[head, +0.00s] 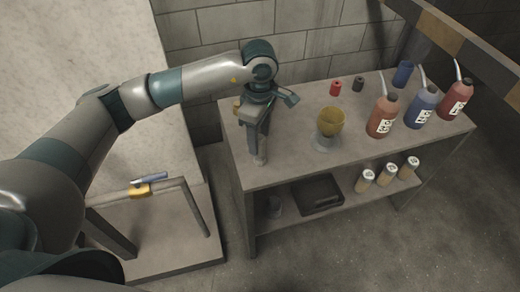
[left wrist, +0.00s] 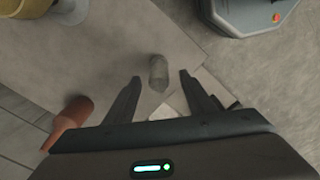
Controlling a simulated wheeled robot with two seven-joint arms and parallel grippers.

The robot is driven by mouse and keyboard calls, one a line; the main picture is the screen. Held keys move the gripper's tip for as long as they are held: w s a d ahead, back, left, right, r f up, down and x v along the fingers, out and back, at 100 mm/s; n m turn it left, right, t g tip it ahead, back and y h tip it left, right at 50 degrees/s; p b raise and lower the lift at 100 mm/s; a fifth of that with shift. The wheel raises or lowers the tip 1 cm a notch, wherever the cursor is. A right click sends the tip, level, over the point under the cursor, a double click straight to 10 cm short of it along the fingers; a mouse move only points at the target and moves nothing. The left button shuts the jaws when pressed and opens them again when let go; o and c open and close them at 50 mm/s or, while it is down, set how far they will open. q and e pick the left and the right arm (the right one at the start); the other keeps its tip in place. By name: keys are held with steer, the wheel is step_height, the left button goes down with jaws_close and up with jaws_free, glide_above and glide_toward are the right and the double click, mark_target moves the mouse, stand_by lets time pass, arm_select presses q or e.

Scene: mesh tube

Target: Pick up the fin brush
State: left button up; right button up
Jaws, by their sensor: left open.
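A small grey, stubby, rounded piece, which I take to be the fin brush (left wrist: 158,73), shows beyond my fingertips in the left wrist view. It lies in line with the gap between the fingers. In the head view a pale end of it seems to show below the gripper (head: 259,160), at the left end of the bench top (head: 290,170). My left gripper (head: 257,148) points down there. Its two fingers are apart in the left wrist view (left wrist: 159,80), with nothing gripped between them. Whether they touch the piece cannot be told. My right gripper is not in view.
A yellow cup on a clear base (head: 330,122) stands to the right. Several spouted bottles (head: 382,118) and small red and dark cylinders (head: 336,88) are farther along. A brown-red piece (left wrist: 70,115) is beside the left finger in the wrist view. The wall is close behind.

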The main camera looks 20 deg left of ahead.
mark_target(260, 152)
arm_select(q)
steer(key=shift+f, duration=1)
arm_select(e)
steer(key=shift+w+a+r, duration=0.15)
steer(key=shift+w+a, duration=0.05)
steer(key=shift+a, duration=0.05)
arm_select(q)
steer(key=shift+f+p, duration=0.45)
steer(key=shift+f, duration=0.05)
step_height(260, 152, down, 3)
steer(key=shift+p, duration=0.55)
steer(key=shift+f, duration=0.6)
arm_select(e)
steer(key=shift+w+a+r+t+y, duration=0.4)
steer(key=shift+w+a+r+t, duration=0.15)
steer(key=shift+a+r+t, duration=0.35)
arm_select(q)
steer(key=shift+w, duration=0.1)
steer(key=c, duration=1.2)
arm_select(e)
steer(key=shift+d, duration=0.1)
